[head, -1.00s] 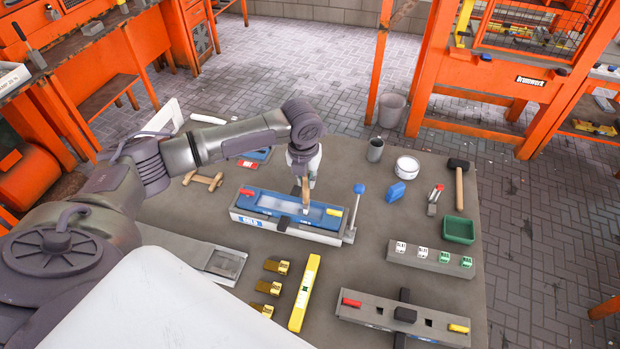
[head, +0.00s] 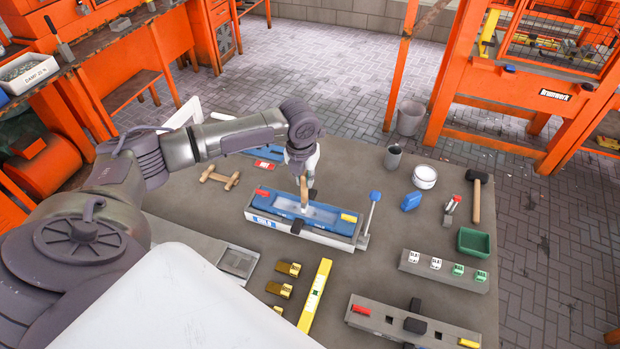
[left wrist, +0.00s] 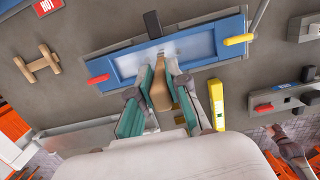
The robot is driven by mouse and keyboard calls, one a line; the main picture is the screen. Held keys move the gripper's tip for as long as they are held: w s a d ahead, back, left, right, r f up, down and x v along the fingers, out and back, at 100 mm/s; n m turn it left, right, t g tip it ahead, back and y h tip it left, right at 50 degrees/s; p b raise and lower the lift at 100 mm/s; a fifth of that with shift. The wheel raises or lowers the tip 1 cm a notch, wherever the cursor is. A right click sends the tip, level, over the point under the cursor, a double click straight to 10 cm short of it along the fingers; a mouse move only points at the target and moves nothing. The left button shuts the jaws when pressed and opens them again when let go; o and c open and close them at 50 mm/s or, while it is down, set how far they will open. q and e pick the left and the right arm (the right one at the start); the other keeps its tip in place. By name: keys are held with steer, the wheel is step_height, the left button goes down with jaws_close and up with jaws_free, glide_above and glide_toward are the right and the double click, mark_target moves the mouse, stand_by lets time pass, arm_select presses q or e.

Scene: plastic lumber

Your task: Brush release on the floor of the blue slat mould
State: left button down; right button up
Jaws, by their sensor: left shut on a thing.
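The blue slat mould (head: 333,228) lies on the table in a pale frame, with a red handle (head: 262,193) at its left end and a yellow one (head: 349,217) at its right. Its floor has a pale, whitish look. My left gripper (head: 304,182) is above the mould, shut on the wooden handle of a brush (head: 304,190). The brush points down into the mould around mid-length; I cannot tell whether its bristles touch the floor. The left wrist view shows the handle (left wrist: 160,94) between the fingers and the mould (left wrist: 225,42) beyond. A dark, arm-like part (left wrist: 288,143) may be my right arm.
A blue-knobbed lever (head: 372,210) stands at the mould's right end. A white tub (head: 424,177), a blue block (head: 411,201) and a green tray (head: 473,242) lie to the right. A yellow level (head: 315,294) and brass-coloured pieces (head: 281,289) lie in front.

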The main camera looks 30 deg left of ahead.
arm_select(q)
steer(key=s+a, duration=0.2)
steer(key=a, duration=0.8)
steer(key=shift+s+a, duration=0.15)
steer(key=shift+s, duration=0.2)
stand_by(0.8)
steer(key=shift+r, duration=0.1)
steer(key=shift+w+d, duration=0.15)
steer(key=shift+d, duration=0.45)
steer(key=shift+r, duration=0.55)
steer(key=shift+d, duration=0.1)
